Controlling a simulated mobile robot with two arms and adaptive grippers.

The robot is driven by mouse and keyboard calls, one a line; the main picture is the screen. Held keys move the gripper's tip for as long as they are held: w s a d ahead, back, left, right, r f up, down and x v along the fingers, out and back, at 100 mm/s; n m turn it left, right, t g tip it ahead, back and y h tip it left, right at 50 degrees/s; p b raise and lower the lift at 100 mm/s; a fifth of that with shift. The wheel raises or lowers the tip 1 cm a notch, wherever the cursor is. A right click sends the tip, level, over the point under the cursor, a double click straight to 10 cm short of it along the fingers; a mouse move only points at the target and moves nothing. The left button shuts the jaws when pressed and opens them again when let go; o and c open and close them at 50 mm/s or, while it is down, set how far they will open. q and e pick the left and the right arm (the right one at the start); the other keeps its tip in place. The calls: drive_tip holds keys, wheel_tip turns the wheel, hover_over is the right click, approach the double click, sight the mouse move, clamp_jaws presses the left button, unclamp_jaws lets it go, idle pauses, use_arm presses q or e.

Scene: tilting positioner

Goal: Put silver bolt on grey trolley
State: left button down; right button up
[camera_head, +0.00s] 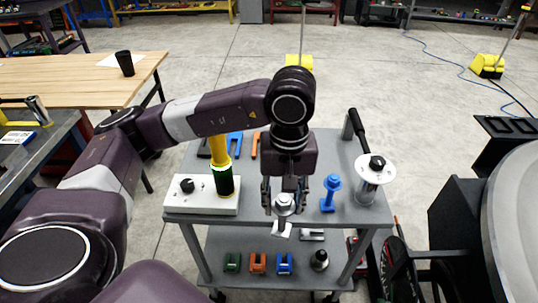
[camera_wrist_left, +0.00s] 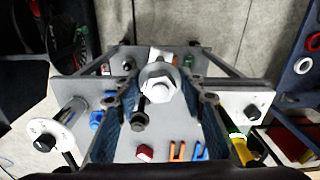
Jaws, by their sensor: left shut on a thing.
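The silver bolt (camera_head: 283,202) is between the fingers of my left gripper (camera_head: 286,198), which is shut on it. Its hexagonal head faces the camera in the left wrist view (camera_wrist_left: 160,84). The gripper points down over the front edge of the grey trolley (camera_head: 335,150). Whether the bolt touches the trolley top is hard to tell. The trolley has an upper top and a lower shelf (camera_head: 225,243). My arm and gripper hide the middle of the top. My right gripper is not in view.
A blue bolt (camera_head: 330,192) stands right of my gripper. A white spool-like fixture (camera_head: 371,187) is at the right edge. Coloured brackets (camera_head: 258,263) lie on the lower shelf.

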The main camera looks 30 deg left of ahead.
use_arm(q)
drive_tip(key=w+a+r+n+p, duration=0.2)
drive_tip(key=w+a+r+n, duration=0.35)
drive_tip(key=n, duration=0.95)
drive_tip(key=w+a+r+n+p, duration=0.2)
drive_tip(key=w+a+r+n, duration=0.35)
drive_tip(key=n, duration=0.95)
wheel_tip(320, 180, down, 20)
drive_tip(key=s+a+p, duration=0.1)
drive_tip(key=shift+f, duration=0.15)
drive_tip(key=shift+f, duration=0.1)
drive_tip(key=c, duration=1.3)
unclamp_jaws()
